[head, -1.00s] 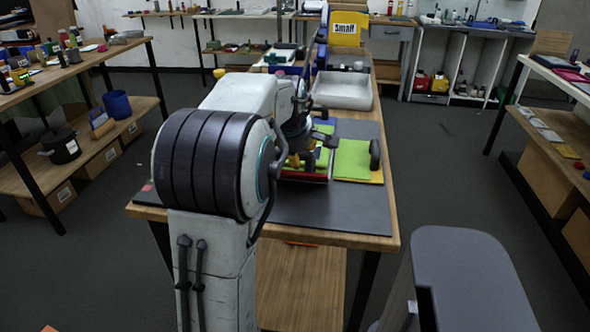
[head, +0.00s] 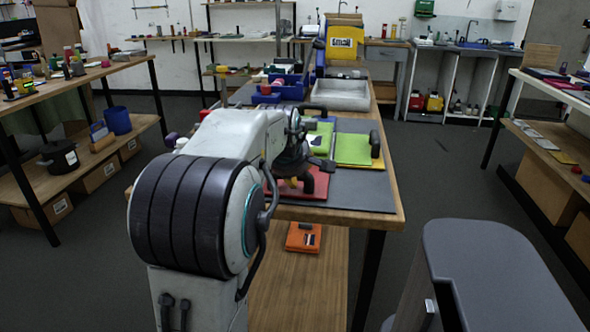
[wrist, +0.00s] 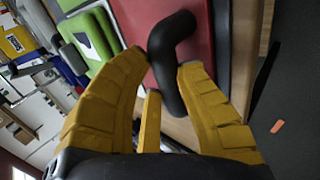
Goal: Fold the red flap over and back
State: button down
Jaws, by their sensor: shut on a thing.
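The red flap (head: 281,189) lies about flat on the dark grey mat (head: 345,193), near the table's front edge, in the head view. The flap also fills the top middle of the wrist view (wrist: 220,28). A bent black handle (wrist: 170,68) stands up from it. My gripper (wrist: 163,66) has yellow fingers shut around this handle, one on each side. In the head view my arm covers the gripper and part of the flap. A green panel (head: 353,150) with a black handle lies behind the flap, and another green piece lies to its left.
A grey tray (head: 342,96) and blue bins (head: 281,88) stand farther back on the table. An orange object (head: 303,237) lies on the lower shelf below the front edge. A grey rounded surface (head: 490,270) is at the lower right. Floor is free right of the table.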

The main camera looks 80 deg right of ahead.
jog(key=shift+a+f, duration=0.25)
jog(key=shift+f, duration=0.55)
jog(key=c, duration=1)
grip_release()
jog(key=shift+c, duration=0.2)
jog(key=shift+r, duration=0.25)
jog(key=v, duration=1.2)
jog(key=shift+d, duration=0.15)
jog(key=shift+r, duration=0.15)
